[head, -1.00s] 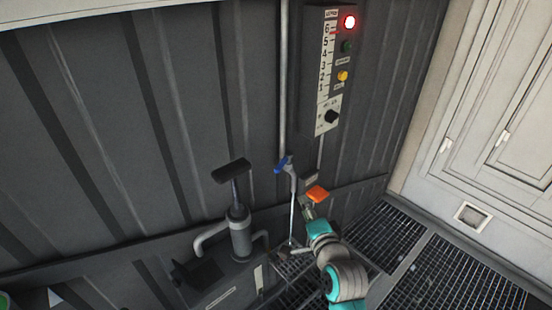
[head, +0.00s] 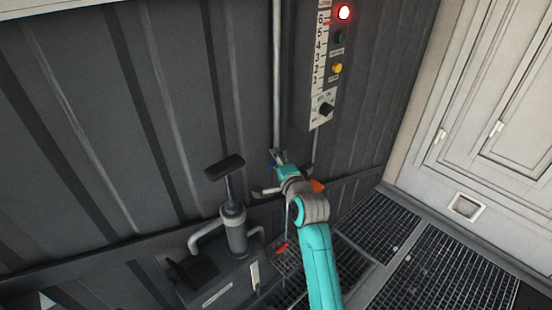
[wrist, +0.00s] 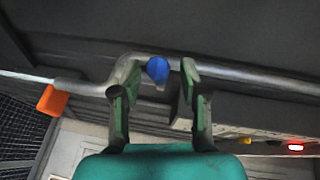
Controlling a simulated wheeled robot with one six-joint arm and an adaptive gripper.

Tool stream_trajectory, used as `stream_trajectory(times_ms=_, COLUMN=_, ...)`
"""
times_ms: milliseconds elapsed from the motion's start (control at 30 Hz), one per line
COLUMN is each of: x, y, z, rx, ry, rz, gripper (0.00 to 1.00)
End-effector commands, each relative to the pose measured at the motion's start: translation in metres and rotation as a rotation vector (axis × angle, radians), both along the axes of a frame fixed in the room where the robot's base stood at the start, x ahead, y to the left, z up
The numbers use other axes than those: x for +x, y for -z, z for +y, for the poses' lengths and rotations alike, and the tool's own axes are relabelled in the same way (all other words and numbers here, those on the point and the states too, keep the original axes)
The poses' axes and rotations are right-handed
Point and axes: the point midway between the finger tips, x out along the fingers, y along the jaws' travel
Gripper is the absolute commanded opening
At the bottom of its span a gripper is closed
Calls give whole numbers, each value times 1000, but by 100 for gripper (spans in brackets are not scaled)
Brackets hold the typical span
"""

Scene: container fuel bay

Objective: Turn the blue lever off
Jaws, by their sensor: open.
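The blue lever sits on a grey vertical pipe along the dark corrugated wall. In the head view only a small bit of the blue lever (head: 273,163) shows beside my gripper (head: 268,175), which hides most of it. In the wrist view the blue lever (wrist: 157,70) lies between the two spread fingertips of my gripper (wrist: 153,84), with the pipe (wrist: 240,72) running just behind. The fingers are open, with visible gaps on both sides of the lever. I cannot tell whether either finger touches the pipe.
An orange handle (head: 317,186) is just right of my gripper. A hand pump (head: 234,225) with a black T-handle stands to the left. Above right is a gauge panel (head: 325,70) with a lit red lamp. Floor grating (head: 435,275) lies open at the right.

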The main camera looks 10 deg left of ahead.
Motion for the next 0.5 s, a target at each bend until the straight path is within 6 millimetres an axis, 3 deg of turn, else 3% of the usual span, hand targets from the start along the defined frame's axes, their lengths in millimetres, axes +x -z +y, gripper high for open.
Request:
stream_trajectory(times_ms=200, x=11, y=2, z=6, rx=0, ry=0, rz=0, gripper=44)
stream_trajectory(times_ms=467, x=12, y=2, z=7, rx=0, ry=0, rz=0, gripper=44)
stream_trajectory(times_ms=500, x=12, y=2, z=7, rx=0, ry=0, rz=0, gripper=37)
